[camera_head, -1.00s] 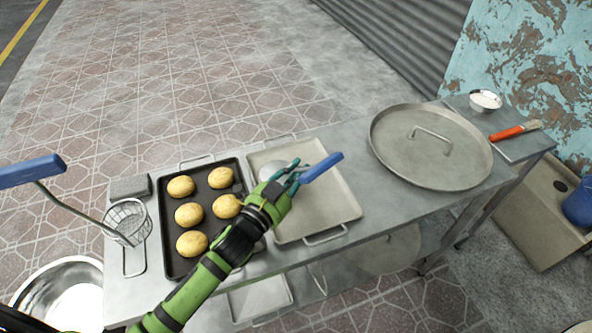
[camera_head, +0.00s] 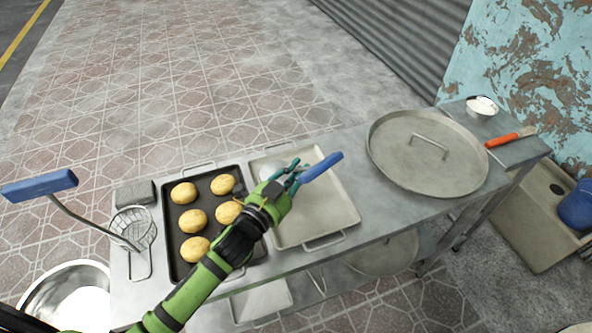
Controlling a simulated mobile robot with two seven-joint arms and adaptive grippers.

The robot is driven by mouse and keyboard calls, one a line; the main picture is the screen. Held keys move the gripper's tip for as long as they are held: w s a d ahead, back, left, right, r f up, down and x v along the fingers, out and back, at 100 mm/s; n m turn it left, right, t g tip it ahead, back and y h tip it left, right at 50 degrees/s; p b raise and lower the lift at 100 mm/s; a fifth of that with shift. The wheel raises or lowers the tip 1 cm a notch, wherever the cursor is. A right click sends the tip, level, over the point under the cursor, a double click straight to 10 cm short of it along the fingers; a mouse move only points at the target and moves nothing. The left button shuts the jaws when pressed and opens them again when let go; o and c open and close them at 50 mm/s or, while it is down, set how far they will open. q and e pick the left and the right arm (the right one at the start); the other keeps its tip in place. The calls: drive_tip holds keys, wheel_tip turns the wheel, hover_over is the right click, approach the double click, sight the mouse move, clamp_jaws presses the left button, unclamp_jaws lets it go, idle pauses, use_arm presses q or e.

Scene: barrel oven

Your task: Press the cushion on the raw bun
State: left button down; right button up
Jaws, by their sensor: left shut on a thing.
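Several round yellow raw buns (camera_head: 193,220) lie on a dark baking tray (camera_head: 171,262) at the middle left of the table. My left gripper (camera_head: 284,181) is shut on a tool with a blue handle (camera_head: 321,167). A pale rounded piece (camera_head: 271,170), perhaps the cushion, shows just behind the fingers, over the light tray (camera_head: 333,205). I cannot tell if it touches that tray. My left arm hides the lower right part of the dark tray. My right gripper is not in view.
A large round lid (camera_head: 430,152), a white bowl (camera_head: 481,107) and an orange-handled brush (camera_head: 510,137) are at right. A metal bowl (camera_head: 66,297) is at lower left.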

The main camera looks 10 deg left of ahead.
use_arm(q)
drive_tip(key=shift+r+p, duration=2.6)
drive_tip(key=shift+r, duration=0.4)
